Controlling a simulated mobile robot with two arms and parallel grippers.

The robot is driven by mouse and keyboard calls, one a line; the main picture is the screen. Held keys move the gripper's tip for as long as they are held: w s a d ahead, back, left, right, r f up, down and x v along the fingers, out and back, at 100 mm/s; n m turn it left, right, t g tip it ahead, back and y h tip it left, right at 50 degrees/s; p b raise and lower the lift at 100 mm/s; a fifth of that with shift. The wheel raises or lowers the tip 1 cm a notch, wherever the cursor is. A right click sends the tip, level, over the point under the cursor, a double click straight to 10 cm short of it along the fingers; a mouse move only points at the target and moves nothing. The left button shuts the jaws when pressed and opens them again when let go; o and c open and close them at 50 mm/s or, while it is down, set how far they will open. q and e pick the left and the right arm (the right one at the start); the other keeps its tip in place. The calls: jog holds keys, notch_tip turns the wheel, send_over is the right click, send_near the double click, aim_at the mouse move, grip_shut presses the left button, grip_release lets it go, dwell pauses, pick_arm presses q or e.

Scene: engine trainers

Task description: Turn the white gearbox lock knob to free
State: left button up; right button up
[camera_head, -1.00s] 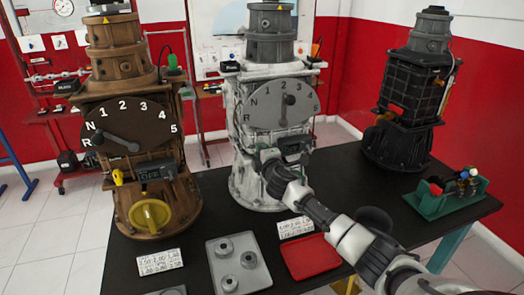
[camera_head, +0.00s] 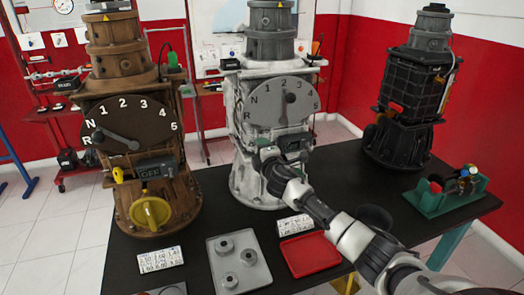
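The white gearbox (camera_head: 244,178) stands upright in the middle of the table, with a grey dial (camera_head: 268,112) marked R, N and numbers on its front. The dial's dark pointer (camera_head: 290,97) points upward. A small dark display (camera_head: 292,145) sits under the dial. My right gripper (camera_head: 262,155) is at the front of this gearbox, below the dial and left of the display. Its fingertips are too small and dark to tell whether they are open or shut. I cannot make out the white gearbox's lock knob; the gripper and wrist cover that area. My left gripper is out of view.
A brown gearbox (camera_head: 112,85) with a yellow knob (camera_head: 150,213) stands left. A black gearbox (camera_head: 405,100) and a green stand (camera_head: 440,203) are on the right. A grey tray with rings (camera_head: 262,277), a red tray (camera_head: 312,262) and white cards (camera_head: 160,259) lie in front.

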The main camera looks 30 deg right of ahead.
jog(key=shift+s, duration=0.1)
jog(key=b+v, duration=0.1)
jog(key=v, duration=0.9)
jog(key=shift+s, duration=0.3)
jog(key=shift+a, duration=0.2)
